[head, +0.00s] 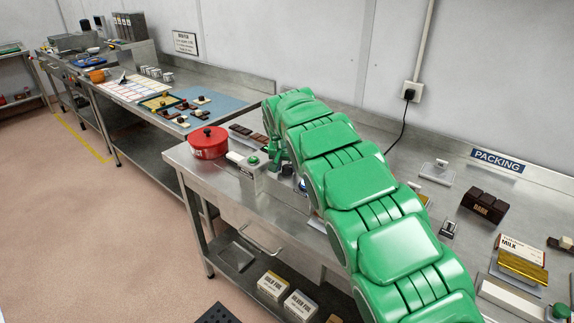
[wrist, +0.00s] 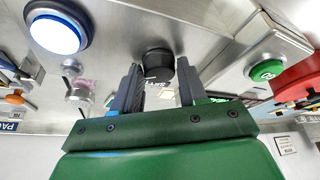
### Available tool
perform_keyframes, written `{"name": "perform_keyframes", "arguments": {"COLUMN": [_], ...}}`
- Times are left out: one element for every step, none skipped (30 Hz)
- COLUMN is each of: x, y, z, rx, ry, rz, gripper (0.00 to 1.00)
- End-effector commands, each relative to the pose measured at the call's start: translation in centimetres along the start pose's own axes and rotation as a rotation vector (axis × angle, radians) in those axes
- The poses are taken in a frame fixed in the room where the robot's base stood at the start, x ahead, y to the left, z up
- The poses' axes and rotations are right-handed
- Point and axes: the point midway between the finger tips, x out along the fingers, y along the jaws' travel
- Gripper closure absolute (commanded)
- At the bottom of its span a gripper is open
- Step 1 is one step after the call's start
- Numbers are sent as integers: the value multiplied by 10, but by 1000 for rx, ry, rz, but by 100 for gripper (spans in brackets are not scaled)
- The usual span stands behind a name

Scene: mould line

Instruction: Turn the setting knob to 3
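The setting knob (wrist: 157,58) is a dark round knob on a metal panel, in the upper middle of the wrist view. Small lettering shows just below it; I cannot read a setting from it. My gripper (wrist: 158,72) is open, one finger to each side of the knob in the picture. I cannot tell whether the fingertips reach around it or stop short. Nothing is held. In the head view my green arm reaches down to the near bench and hides the knob and most of the gripper.
A blue-white round button (wrist: 58,31) and a green button (wrist: 267,70) flank the knob. In the head view a red pot (head: 208,143) stands left of the green button. A packing bench (head: 455,180) with chocolate bars lies right of my arm.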

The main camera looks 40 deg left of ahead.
Motion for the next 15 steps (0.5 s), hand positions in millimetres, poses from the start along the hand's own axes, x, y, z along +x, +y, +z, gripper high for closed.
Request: {"name": "perform_keyframes", "arguments": {"x": [0,0,0,0,0,0,0,0,0,0,0,0,0,0,0], "y": [0,0,0,0,0,0,0,0,0,0,1,1,1,1,1], "z": [0,0,0,0,0,0,0,0,0,0,0,0,0,0,0], "rx": [0,0,0,0,0,0,0,-1,-6,-12,-19,-33,-42,-53,-65], "ry": [0,0,0,0,0,0,0,0,0,0,-1,-1,-1,-1,-1], "rz": [0,0,0,0,0,0,0,-1,-2,-5,-8,-14,-18,-22,-27], "gripper": [66,71,77,81,86,92,93,93,93,93,93,93,93,93,93]}}
